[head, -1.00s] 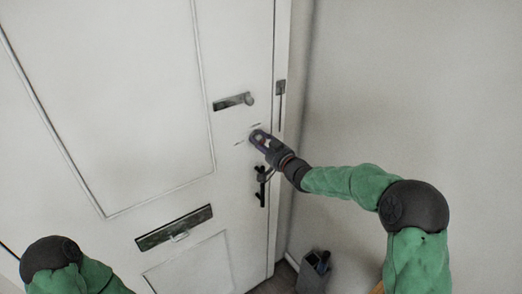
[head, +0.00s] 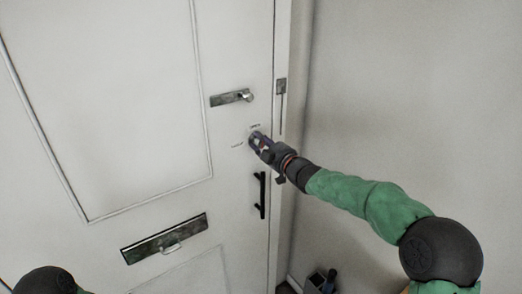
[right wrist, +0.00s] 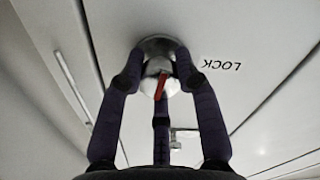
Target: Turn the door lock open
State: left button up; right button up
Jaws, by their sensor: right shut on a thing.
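The white door (head: 130,90) fills the left of the head view. The door lock is a small round metal knob (right wrist: 160,82) with a red pointer, seen in the right wrist view. An upside-down "LOCK" label (right wrist: 221,66) is printed beside it. In the head view small printed labels sit above and to the left of the knob. My right gripper (head: 256,139) is at the door with its fingers closed around the knob; its fingers also show in the right wrist view (right wrist: 157,77). They partly hide the knob. My left gripper is out of view.
A metal latch (head: 232,97) is above the lock and a black pull handle (head: 260,195) below it. A mail slot (head: 164,238) is lower left. A dark bin (head: 319,282) stands by the bare right wall (head: 410,100).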

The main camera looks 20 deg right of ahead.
jog(key=shift+r+n+b, duration=0.2)
jog(key=shift+n+b, duration=0.3)
jog(key=shift+n, duration=0.3)
jog(key=o, duration=1.2)
jog(key=shift+c, duration=0.2)
jog(key=shift+f, duration=0.1)
jog(key=shift+s, duration=0.1)
jog(key=v, duration=1.1)
jog(key=shift+s, duration=0.4)
jog(key=shift+d, duration=0.1)
